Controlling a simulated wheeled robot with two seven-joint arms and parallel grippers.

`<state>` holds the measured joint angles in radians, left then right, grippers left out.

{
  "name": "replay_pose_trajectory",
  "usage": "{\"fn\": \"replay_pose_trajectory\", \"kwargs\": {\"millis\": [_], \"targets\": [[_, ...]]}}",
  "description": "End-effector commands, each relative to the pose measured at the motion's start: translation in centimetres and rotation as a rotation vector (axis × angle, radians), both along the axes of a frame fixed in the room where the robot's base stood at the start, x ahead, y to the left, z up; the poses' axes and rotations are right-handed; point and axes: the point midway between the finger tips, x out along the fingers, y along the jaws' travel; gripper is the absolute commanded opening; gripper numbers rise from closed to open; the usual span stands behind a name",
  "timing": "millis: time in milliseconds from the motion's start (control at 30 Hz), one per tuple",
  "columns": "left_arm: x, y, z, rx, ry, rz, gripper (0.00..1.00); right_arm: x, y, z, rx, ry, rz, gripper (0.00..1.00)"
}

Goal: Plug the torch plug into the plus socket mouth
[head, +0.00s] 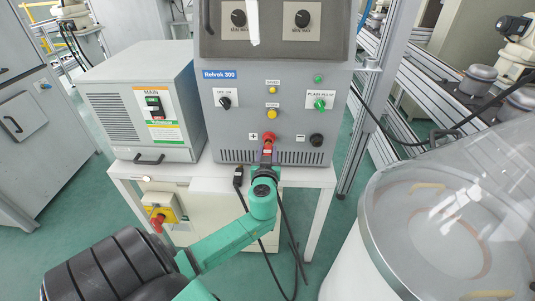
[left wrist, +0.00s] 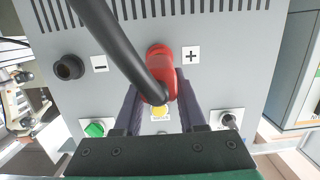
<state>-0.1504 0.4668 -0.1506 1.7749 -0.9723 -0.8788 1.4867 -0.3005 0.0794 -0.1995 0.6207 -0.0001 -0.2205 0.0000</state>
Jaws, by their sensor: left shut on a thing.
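The plus socket (head: 268,137) is a red round mouth beside a "+" mark on the grey welder front; it also shows red in the left wrist view (left wrist: 159,52). My left gripper (head: 266,160) is in front of it, shut on the torch plug (head: 267,150). In the left wrist view my gripper's dark fingers (left wrist: 160,92) stand on both sides of the plug, and its thick black cable (left wrist: 118,45) crosses the view. The plug is lined up at the socket mouth and looks close to or touching it; how deep it sits is hidden. My right gripper is out of view.
The black minus socket (head: 316,140) is to the right. A second black plug (head: 238,178) and loose cables hang below the welder (head: 225,130). The MAIN box (head: 110,115) stands left on the white table (head: 310,178). A large clear-topped drum (head: 375,235) is at right.

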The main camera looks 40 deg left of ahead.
Motion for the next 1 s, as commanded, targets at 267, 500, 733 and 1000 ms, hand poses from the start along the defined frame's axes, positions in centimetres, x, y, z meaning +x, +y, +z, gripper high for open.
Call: {"fn": "replay_pose_trajectory", "kwargs": {"millis": [267,500,733,1000], "targets": [[0.0,0.0,0.1,0.000,-0.001,-0.001,0.00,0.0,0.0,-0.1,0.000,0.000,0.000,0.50],[0.3,0.2,-0.1,0.001,-0.001,0.000,0.00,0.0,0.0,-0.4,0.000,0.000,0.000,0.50],[0.8,0.6,0.0,0.000,-0.002,0.000,0.00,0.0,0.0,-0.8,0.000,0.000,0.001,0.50],[1.5,1.1,0.0,0.000,-0.001,0.000,0.00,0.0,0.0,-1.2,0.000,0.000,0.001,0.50]]}}
